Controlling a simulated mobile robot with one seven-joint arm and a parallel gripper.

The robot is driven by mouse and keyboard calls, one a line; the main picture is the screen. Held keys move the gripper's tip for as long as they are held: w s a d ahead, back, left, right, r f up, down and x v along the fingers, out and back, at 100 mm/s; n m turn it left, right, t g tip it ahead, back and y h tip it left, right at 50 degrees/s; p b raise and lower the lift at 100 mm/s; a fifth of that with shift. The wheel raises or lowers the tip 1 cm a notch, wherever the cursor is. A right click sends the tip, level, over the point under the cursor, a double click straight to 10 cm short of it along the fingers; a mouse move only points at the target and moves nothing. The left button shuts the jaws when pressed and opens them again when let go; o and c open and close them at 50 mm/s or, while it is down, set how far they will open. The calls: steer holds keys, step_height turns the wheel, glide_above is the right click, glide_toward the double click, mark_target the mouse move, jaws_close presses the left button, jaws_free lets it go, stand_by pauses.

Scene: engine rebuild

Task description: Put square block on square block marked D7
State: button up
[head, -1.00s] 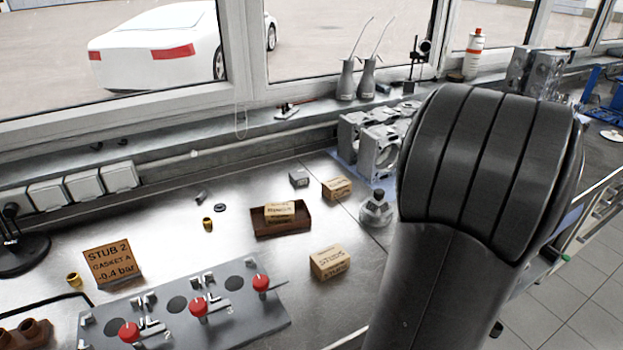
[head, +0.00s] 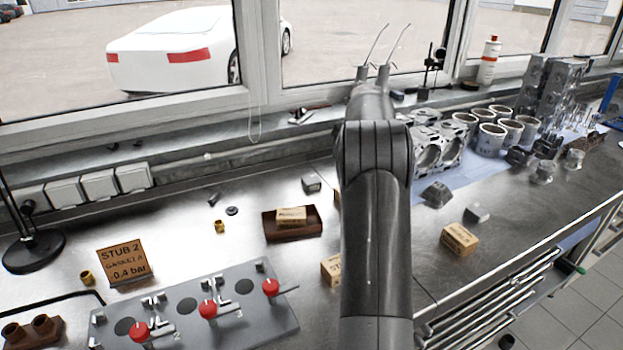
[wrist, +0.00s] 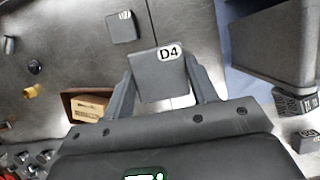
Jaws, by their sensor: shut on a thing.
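A grey square block marked D4 (wrist: 158,75) sits between the two fingers of my gripper (wrist: 162,90) in the wrist view. The gripper is shut on it. A second grey square block (wrist: 122,27), with a label that seems to read D7, lies on the bench ahead and slightly left, apart from the held block. In the head view this block (head: 311,184) stands on the metal bench behind the brown tray.
A brown tray (head: 268,223) holds a cardboard box (head: 291,216). Another box (head: 331,270) is partly behind my arm. A box (head: 459,238) and a small grey block (head: 477,212) lie to the right. A panel with red knobs (head: 247,318) is in front. Bare bench surrounds the D7 block.

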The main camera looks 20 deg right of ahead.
glide_above(310, 178)
steer(key=s, duration=0.2)
step_height(310, 178, down, 7)
steer(key=shift+w+r, duration=0.1)
steer(key=shift+w, duration=0.05)
steer(key=shift+f, duration=2)
steer(key=shift+f, duration=0.1)
steer(key=o, duration=1.1)
steer(key=shift+f, duration=0.1)
steer(key=shift+o, duration=0.2)
